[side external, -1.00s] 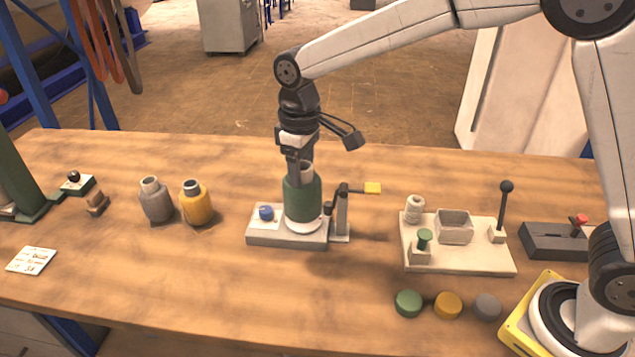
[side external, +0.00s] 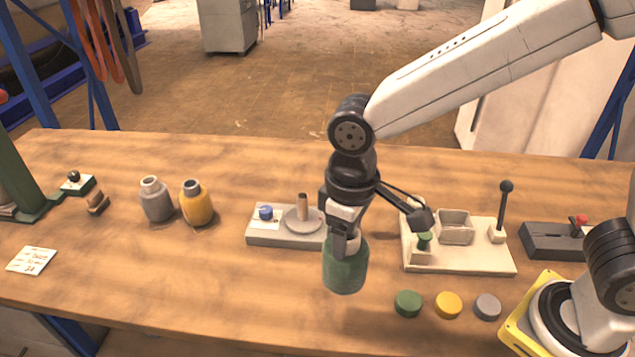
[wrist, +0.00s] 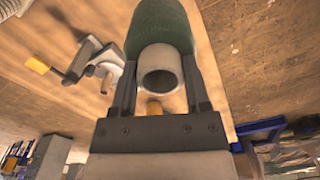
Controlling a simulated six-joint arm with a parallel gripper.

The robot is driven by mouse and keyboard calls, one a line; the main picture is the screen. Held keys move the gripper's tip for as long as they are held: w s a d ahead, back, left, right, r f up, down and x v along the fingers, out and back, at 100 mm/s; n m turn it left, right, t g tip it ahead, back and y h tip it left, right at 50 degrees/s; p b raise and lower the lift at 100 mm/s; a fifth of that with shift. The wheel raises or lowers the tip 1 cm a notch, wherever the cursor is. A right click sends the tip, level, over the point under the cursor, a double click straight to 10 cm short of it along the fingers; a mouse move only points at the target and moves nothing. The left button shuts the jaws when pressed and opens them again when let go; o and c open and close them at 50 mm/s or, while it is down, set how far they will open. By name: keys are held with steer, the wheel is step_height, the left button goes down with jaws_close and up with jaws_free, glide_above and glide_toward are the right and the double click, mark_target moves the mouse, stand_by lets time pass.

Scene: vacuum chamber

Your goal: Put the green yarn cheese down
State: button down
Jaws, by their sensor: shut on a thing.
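My gripper (side external: 346,240) is shut on the green yarn cheese (side external: 345,268), a green cylinder around a pale hollow core. It holds the cheese upright in front and to the right of the grey winder base (side external: 265,240); whether it touches the table is hard to tell. In the wrist view the green yarn (wrist: 158,25) and the open end of its white core (wrist: 160,72) show between the two fingers (wrist: 160,95). The winder's spindle (side external: 303,207) stands bare on its round plate.
Grey (side external: 156,200) and yellow (side external: 196,204) yarn cheeses stand at left. A cream board (side external: 470,263) with a lever is at right. Green (side external: 408,303), yellow (side external: 448,305) and grey (side external: 487,306) discs lie at the front right. The front middle table is clear.

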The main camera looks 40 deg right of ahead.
steer(key=shift+w, duration=0.1)
steer(key=w+a+f, duration=0.5)
steer(key=w+f, duration=0.4)
steer(key=w, duration=0.3)
steer(key=shift+a, duration=0.3)
steer(key=shift+w+f, duration=0.15)
steer(key=shift+w+a+f, duration=0.1)
steer(key=shift+w+f, duration=0.1)
steer(key=shift+f, duration=1.6)
steer(key=shift+f, duration=0.2)
